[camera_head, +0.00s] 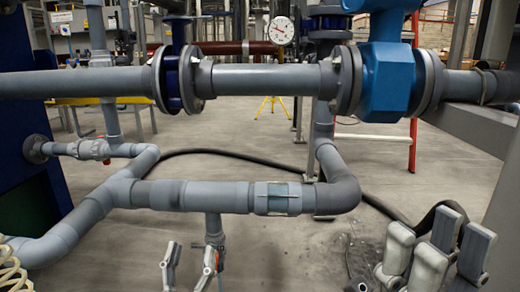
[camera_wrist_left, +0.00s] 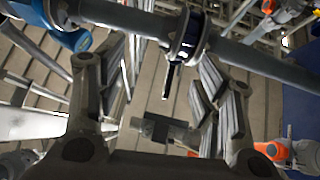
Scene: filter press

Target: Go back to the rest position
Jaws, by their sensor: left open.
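My left gripper (camera_head: 191,247) is low in the head view, below the lower grey pipe, with its light fingers apart and nothing visible between them. In the left wrist view the dark fingers of my left gripper (camera_wrist_left: 162,75) stand wide apart and empty. My right gripper (camera_head: 436,228) appears at the bottom right of the head view as a cluster of grey finger parts. Its jaw opening is hard to judge, and its lower part is cut off by the frame. The rest position itself carries no visible mark.
A thick upper pipe (camera_head: 265,78) with a small blue valve (camera_head: 181,80) and a large blue valve (camera_head: 388,70) crosses the head view. The lower pipe (camera_head: 200,196) runs beneath it. A black hose (camera_head: 240,157) lies behind. Bare floor (camera_head: 240,120) shows beyond.

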